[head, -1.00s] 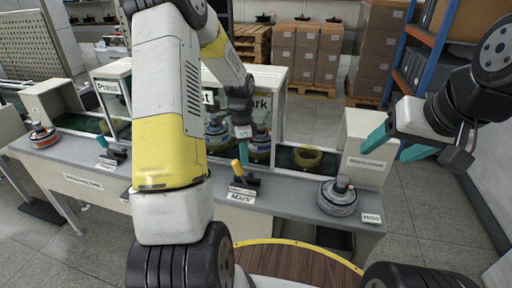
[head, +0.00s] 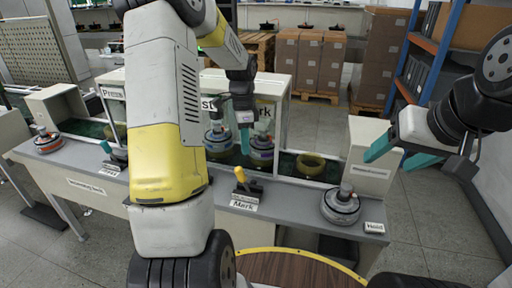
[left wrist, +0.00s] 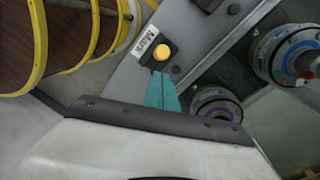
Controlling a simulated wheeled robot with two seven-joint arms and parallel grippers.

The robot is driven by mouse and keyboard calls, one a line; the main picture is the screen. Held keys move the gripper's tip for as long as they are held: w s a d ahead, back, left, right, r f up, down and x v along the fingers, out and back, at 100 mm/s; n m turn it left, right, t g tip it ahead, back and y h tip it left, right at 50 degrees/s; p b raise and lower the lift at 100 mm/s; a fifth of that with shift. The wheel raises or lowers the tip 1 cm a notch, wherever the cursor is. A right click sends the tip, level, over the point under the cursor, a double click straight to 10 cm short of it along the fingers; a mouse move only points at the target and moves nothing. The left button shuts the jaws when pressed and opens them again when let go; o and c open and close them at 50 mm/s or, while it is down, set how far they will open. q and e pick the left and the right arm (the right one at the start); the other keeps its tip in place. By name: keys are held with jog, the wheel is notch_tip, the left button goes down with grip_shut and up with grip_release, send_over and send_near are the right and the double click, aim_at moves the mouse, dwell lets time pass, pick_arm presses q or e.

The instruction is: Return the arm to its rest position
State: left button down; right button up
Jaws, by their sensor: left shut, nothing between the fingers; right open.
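My left gripper (head: 245,140) hangs above the bench in the head view, with its teal fingers together and nothing between them. Its arm, white and yellow, crosses the left-middle of the view. The left wrist view shows the same shut fingers (left wrist: 162,92) pointing toward the yellow-knobbed lever at the Mark label. The head view shows that lever (head: 246,184) standing on the bench below the gripper, apart from it. My right gripper (head: 402,156) is at the right of the head view, open and empty, its teal fingers spread.
The grey bench (head: 290,207) bears a hub motor (head: 340,205) near the Hold label, another motor (head: 48,141) at the far left, and a green-handled lever (head: 113,155). Motors stand inside the glazed stations behind. A wood-topped round stool or table (head: 290,270) is in front.

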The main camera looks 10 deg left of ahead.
pick_arm(q)
jog(key=shift+d+r, duration=0.1)
jog(key=shift+r, duration=0.2)
